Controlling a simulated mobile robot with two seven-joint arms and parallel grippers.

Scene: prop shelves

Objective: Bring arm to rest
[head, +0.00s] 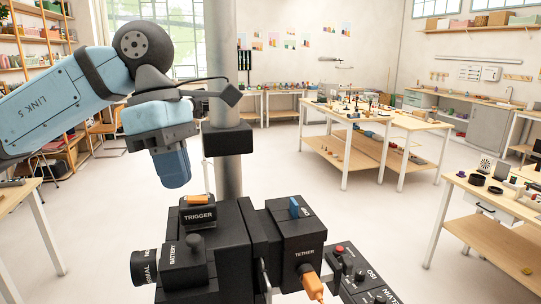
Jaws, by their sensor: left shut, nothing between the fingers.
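My left arm comes in from the left, bent at a dark wrist joint. My left gripper (175,182) hangs from it, pointing down, with its blue fingers shut and nothing seen between them. It is above and to the left of a black device (225,235) labelled TRIGGER, BATTERY and TETHER, and appears apart from it. My right gripper is not in view.
A grey upright pole (227,60) with a black block stands behind the device. An orange plug (311,284) sits in its TETHER side. A worktable (325,118) with small objects stands beyond, another (505,200) at right. The pale floor between is clear.

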